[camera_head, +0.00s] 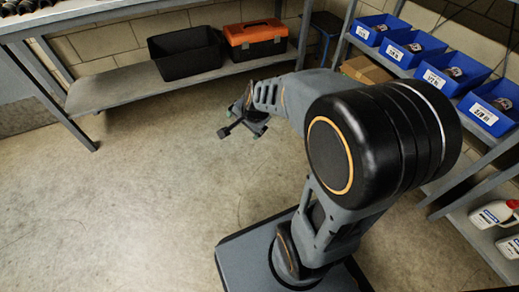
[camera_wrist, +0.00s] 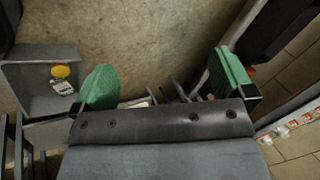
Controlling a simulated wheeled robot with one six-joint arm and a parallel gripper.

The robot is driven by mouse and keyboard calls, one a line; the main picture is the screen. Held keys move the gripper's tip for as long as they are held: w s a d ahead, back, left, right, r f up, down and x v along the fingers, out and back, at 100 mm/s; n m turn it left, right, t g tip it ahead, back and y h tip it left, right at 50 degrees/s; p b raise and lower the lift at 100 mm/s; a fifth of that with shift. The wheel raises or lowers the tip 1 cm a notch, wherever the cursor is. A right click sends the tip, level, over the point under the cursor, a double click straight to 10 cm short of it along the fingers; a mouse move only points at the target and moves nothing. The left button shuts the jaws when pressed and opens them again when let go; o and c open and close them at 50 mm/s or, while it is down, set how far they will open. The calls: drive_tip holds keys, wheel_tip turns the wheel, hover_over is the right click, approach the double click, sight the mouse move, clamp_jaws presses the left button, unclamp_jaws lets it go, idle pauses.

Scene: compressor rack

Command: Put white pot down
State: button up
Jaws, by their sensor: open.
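I cannot pick out a white pot for certain in either view. In the wrist view, a small container with a yellow cap (camera_wrist: 61,72) and a pale label sits on a grey surface at the left, outside my jaws. My gripper (camera_wrist: 166,82) has its two green pads wide apart, with bare floor showing between them and no object held. In the head view my gripper (camera_head: 240,129) hangs over open floor, partly hidden behind my arm.
Blue bins (camera_head: 490,107) line the right rack's upper shelf; white bottles (camera_head: 495,214) stand lower. A black crate (camera_head: 184,58) and orange toolbox (camera_head: 256,42) rest on the back bench's low shelf (camera_head: 108,91). The floor (camera_head: 120,200) at left is clear.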

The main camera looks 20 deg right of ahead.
drive_tip(key=s+a+r+n+g+h, duration=0.1)
drive_tip(key=s+r+n+g, duration=0.1)
drive_tip(key=s+n, duration=0.9)
drive_tip(key=shift+s+a+r+n+g, duration=0.15)
drive_tip(key=shift+s+r+n+g, duration=0.25)
drive_tip(key=shift+s, duration=0.85)
drive_tip(key=w+p+v, duration=0.3)
drive_tip(key=p+v, duration=1.2)
drive_tip(key=w+r+p+v, duration=0.1)
drive_tip(key=w+p+v, duration=0.3)
drive_tip(key=p+v, duration=1.1)
drive_tip(key=shift+w+a+r+t, duration=0.25)
drive_tip(key=shift+a+r+t, duration=0.15)
drive_tip(key=shift+a+r, duration=0.25)
drive_tip(key=p+v, duration=0.4)
drive_tip(key=w+p+v, duration=0.1)
drive_tip(key=p+v, duration=0.2)
drive_tip(key=shift+w+d+r, duration=0.1)
drive_tip(key=shift+r, duration=0.2)
drive_tip(key=shift+c, duration=0.6)
drive_tip(key=shift+r+p, duration=0.3)
drive_tip(key=shift+r, duration=0.05)
drive_tip(key=shift+c, duration=0.5)
drive_tip(key=shift+f, duration=0.1)
